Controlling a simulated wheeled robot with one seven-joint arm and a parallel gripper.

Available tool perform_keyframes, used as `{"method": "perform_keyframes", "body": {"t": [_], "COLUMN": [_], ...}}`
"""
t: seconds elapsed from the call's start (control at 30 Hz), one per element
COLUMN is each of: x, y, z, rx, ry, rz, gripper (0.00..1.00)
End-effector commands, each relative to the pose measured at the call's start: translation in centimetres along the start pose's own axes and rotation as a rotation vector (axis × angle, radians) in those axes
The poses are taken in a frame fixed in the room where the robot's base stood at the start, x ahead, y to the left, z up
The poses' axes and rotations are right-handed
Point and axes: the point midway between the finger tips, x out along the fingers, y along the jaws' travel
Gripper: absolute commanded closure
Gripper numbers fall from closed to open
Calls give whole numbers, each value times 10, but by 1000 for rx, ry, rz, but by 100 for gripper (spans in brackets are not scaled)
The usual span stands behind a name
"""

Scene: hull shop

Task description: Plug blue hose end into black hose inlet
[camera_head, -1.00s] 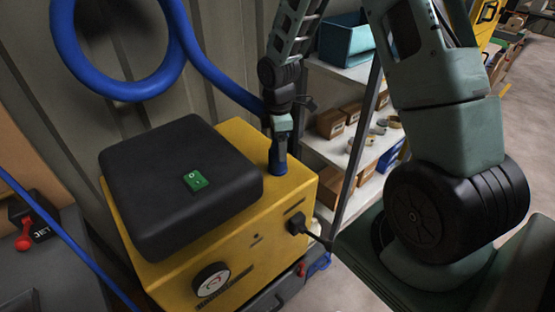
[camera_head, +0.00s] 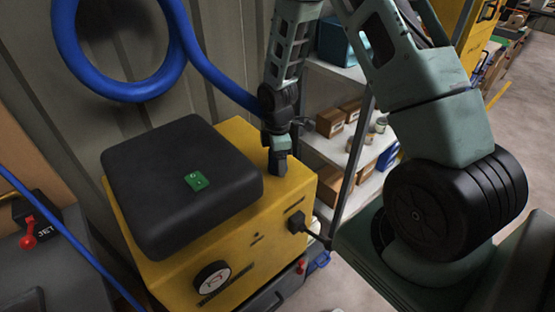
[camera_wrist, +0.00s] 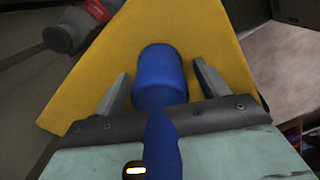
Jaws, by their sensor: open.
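The blue hose end (camera_wrist: 160,75) is a thick blue cylinder in the wrist view, standing over the top of the yellow machine (camera_head: 262,225). My gripper (camera_wrist: 160,70) is open, with one finger on each side of the hose end and a gap visible at both sides. In the head view my gripper (camera_head: 277,165) points down at the back right corner of the machine's top and hides the hose end. The blue hose (camera_head: 205,62) runs behind my arm from a coil on the wall. I cannot make out the black hose inlet; whether the hose end sits in it is hidden.
A shelf (camera_head: 345,155) with boxes stands close behind on the right.

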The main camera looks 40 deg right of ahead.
Motion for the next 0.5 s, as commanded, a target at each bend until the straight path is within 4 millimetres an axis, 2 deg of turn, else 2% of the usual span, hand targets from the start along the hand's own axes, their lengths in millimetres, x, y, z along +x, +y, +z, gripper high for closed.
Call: {"method": "perform_keyframes", "body": {"t": [0.1, 0.13, 0.27, 0.3, 0.5], "x": [0, 0, 0, 0, 0], "y": [0, 0, 0, 0, 0], "z": [0, 0, 0, 0, 0], "rx": [0, 0, 0, 0, 0], "ry": [0, 0, 0, 0, 0], "rz": [0, 0, 0, 0, 0], "gripper": [26, 32, 68, 72, 72]}}
